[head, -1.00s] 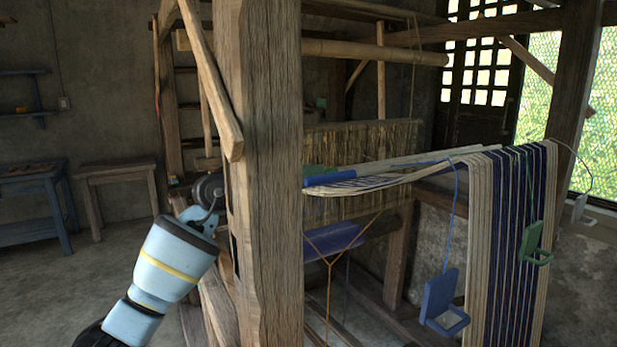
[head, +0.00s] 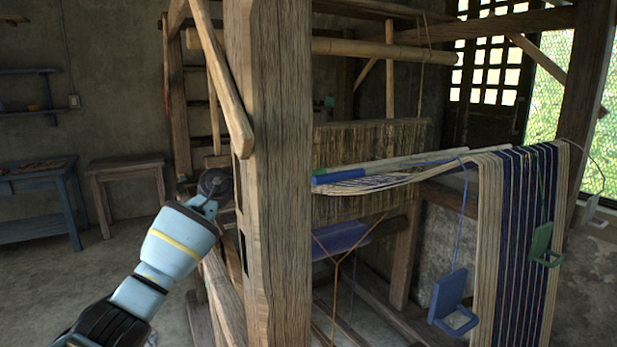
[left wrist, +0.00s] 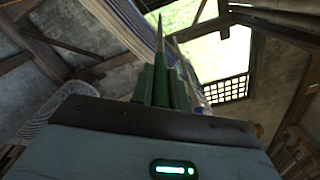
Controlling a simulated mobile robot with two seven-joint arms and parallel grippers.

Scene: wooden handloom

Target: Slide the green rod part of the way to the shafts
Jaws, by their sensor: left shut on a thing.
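The green rod (left wrist: 160,85) shows in the left wrist view, rising from my left gripper (left wrist: 164,98) to a pale pointed tip. The gripper is shut on it. In the head view, the gripper is hidden behind the thick wooden post. A thin green strip, apparently the rod, shows at the warp's left end, beside a blue-ended rod (head: 340,175). The shafts appear to be the upright screen of tan strands (head: 365,143) behind the warp. My right gripper is not in view.
The thick wooden post (head: 275,200) stands close to my left arm. The striped warp (head: 510,230) hangs over a beam at the right. A blue weight (head: 450,295) and a green weight (head: 541,243) hang there. Open floor lies at the left.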

